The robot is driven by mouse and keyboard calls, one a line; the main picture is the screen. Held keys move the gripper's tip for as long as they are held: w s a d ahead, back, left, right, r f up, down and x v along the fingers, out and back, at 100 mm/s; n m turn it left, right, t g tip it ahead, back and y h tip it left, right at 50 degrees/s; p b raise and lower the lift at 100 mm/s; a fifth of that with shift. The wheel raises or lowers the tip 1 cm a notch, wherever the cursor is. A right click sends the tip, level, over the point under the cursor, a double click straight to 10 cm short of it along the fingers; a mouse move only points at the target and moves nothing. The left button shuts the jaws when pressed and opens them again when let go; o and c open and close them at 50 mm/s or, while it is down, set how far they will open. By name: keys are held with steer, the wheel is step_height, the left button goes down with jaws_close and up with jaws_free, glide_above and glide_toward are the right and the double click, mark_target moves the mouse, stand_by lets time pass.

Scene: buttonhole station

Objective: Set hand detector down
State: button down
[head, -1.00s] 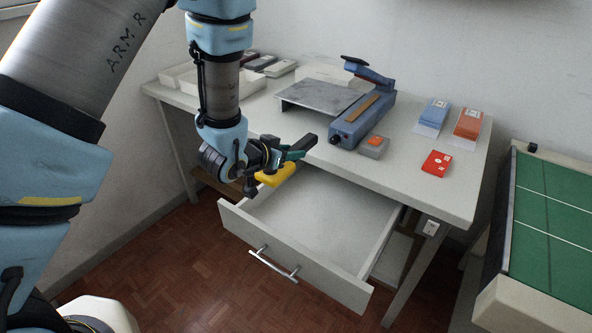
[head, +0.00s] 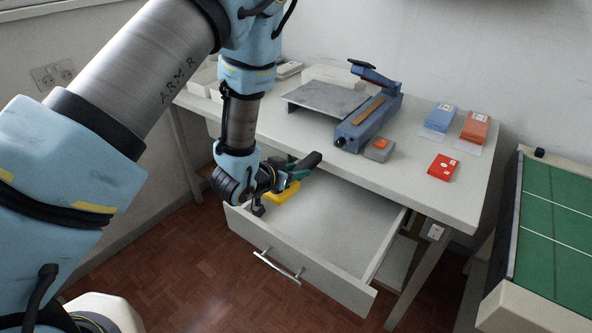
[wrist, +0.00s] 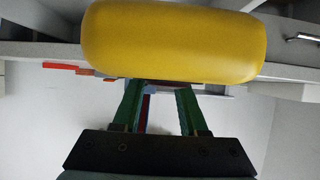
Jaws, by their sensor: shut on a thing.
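The hand detector has a yellow body (head: 283,193) and a dark grip-like part (head: 306,163) sticking up to the right. My gripper (head: 290,182), with green fingers, is shut on it over the back left part of the open drawer (head: 340,215). In the wrist view the yellow body (wrist: 170,42) fills the top, just beyond the green fingers of my gripper (wrist: 158,92). The place where the fingers meet the detector is mostly hidden. The visible drawer floor is bare. I cannot tell the exact height of the detector above it.
The white table (head: 440,198) stands over the drawer. On it are a blue sealer (head: 370,122), a metal plate (head: 325,98), a small grey box (head: 380,150), a red packet (head: 443,168), and blue (head: 440,117) and orange (head: 474,127) card stacks. A green-topped table (head: 555,230) stands right.

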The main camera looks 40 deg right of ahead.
steer(key=shift+f+b, duration=0.35)
steer(key=shift+f, duration=0.05)
steer(key=shift+c, duration=2.2)
jaws_free()
steer(key=shift+r, duration=0.15)
steer(key=shift+r+p, duration=0.3)
steer(key=shift+p, duration=0.2)
steer(key=v, duration=0.7)
steer(key=b+v, duration=0.1)
steer(key=v, duration=0.2)
steer(key=shift+r, duration=0.4)
steer(key=p, duration=0.2)
steer(key=a+p, duration=0.1)
steer(key=p, duration=0.1)
steer(key=shift+s+r, duration=0.1)
steer(key=shift+r, duration=0.2)
steer(key=shift+s+a+p, duration=0.1)
steer(key=shift+a+p, duration=0.2)
steer(key=shift+p, duration=0.45)
